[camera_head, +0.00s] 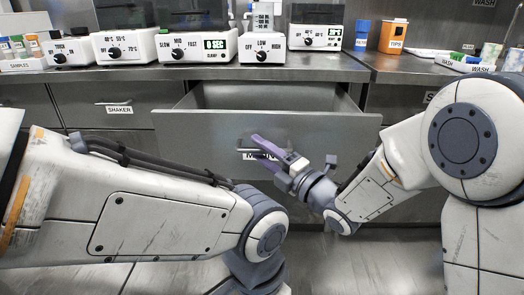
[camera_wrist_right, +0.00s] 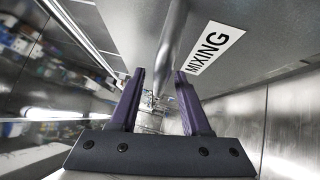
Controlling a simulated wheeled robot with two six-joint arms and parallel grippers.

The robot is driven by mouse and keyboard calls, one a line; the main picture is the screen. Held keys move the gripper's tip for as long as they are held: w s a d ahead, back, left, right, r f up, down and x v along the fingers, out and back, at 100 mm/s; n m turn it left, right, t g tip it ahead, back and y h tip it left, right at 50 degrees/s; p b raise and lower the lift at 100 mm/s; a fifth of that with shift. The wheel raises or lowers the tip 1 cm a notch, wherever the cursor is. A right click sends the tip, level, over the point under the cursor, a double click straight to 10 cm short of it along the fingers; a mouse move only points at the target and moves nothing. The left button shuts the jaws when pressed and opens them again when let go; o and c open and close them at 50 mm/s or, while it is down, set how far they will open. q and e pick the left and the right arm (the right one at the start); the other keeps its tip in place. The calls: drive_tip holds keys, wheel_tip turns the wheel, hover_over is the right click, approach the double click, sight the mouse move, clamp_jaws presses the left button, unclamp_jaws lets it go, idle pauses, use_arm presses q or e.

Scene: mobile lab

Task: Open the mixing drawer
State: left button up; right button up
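The mixing drawer (camera_head: 205,130) is pulled out from under the counter in the head view, and its inside shows. Its front carries a MIXING label, partly covered by my right gripper in the head view but readable in the wrist view (camera_wrist_right: 214,46). A grey handle bar (camera_wrist_right: 172,35) runs along the drawer front. My right gripper (camera_head: 257,147) is at the drawer front, its purple fingers (camera_wrist_right: 159,73) apart. The bar passes between the fingertips in the wrist view; I cannot tell whether they touch it. My left arm reaches across the lower left; its gripper is out of view.
The counter (camera_head: 180,73) above holds several dial devices, an orange tips box (camera_head: 392,37) and a blue container (camera_head: 362,35). A closed shaker drawer (camera_head: 100,97) is at the left. Grey floor (camera_head: 350,270) shows below.

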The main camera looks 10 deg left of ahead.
drive_tip(key=shift+d, duration=0.1)
drive_tip(key=b+v, duration=0.2)
drive_tip(key=v, duration=0.8)
drive_tip(key=shift+s+d, duration=0.1)
